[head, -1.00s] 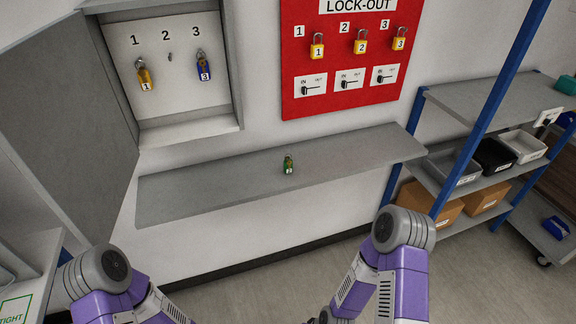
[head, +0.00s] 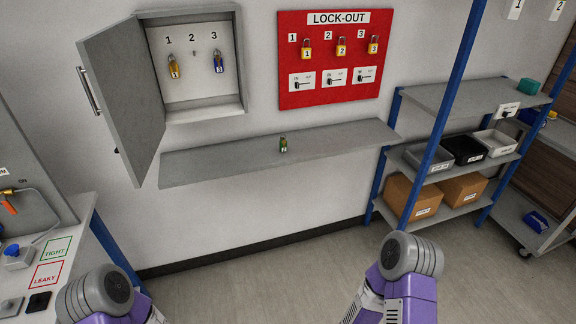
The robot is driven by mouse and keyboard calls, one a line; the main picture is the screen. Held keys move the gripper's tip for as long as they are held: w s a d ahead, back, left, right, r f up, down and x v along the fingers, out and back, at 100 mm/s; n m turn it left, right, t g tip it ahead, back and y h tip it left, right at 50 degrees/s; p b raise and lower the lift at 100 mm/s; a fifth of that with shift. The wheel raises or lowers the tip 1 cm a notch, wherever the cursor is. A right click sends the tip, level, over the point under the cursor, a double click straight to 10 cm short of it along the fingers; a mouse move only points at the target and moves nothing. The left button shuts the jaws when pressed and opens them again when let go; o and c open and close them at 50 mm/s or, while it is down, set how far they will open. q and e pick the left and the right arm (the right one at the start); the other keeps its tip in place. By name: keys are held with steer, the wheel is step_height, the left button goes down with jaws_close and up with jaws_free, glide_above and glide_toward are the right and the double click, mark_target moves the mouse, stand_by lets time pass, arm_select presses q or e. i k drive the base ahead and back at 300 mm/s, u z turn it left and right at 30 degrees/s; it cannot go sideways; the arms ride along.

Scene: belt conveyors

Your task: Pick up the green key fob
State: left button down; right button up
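The green key fob (head: 283,145) stands on the grey wall shelf (head: 230,160), a little right of the shelf's middle. It is small, with a darker brownish top and a pale mark on its front. Parts of my two arms show at the bottom of the head view, at the left and at the right, both well short of the shelf. Neither gripper is in view. Nothing touches the fob.
An open grey key cabinet (head: 242,60) with yellow and blue fobs hangs above the shelf, its door (head: 125,100) swung left. A red lock-out board (head: 290,65) is beside it. Blue-post shelving (head: 440,100) stands right; a bench (head: 85,240) stands left. The shelf around the fob is clear.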

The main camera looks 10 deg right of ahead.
mark_target(283, 143)
steer(key=z, duration=1.25)
steer(key=i, duration=0.95)
steer(key=u, duration=0.6)
steer(key=i, duration=0.8)
steer(key=u, duration=0.85)
